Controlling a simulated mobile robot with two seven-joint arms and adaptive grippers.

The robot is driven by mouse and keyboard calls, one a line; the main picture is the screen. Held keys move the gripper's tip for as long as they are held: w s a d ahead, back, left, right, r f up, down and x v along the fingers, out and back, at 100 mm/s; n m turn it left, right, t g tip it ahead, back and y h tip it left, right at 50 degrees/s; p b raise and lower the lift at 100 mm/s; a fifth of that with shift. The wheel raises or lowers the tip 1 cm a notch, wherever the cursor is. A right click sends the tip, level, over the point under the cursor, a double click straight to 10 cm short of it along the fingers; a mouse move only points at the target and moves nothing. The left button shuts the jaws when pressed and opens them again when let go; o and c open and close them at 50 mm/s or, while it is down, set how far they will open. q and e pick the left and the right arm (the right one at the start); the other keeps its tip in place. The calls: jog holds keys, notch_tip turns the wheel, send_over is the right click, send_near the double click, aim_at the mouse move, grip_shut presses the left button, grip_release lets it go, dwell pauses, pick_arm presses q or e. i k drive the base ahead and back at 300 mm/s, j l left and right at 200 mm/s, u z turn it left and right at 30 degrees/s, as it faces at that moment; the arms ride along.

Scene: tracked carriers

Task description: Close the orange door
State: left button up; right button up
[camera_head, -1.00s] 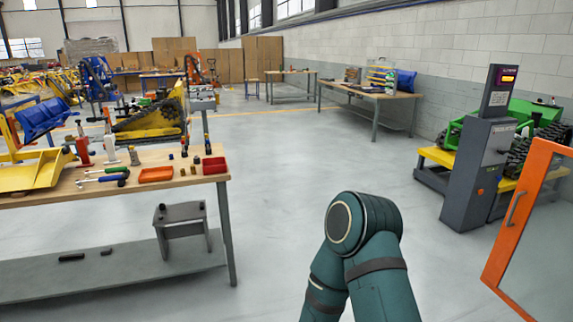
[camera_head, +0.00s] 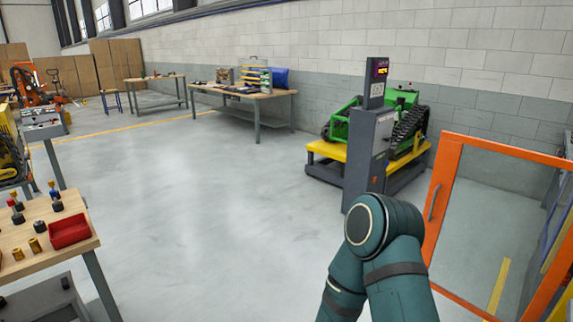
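The orange door (camera_head: 436,215) stands at the right of the head view. It has an orange frame around a clear panel, and floor with a yellow line shows through it. A grey handle (camera_head: 433,203) is on its left upright. The door's lower right part runs out of the picture. My teal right arm is bent in front of the door's lower left side, at the bottom of the view. Its gripper is not visible. My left arm and gripper are not in view. I cannot tell whether the arm touches the door.
A grey control post (camera_head: 368,150) and a green tracked carrier on a yellow platform (camera_head: 327,150) stand behind the door's left side. A workbench with a red tray (camera_head: 70,231) is at the lower left. The floor (camera_head: 200,200) between is clear.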

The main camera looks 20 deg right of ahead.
aim_at(450, 146)
jog(key=i+l+z, duration=0.1)
jog(key=i+z, duration=1.5)
jog(key=i+j+z, duration=0.15)
jog(key=i+z, duration=0.3)
jog(key=i, duration=0.1)
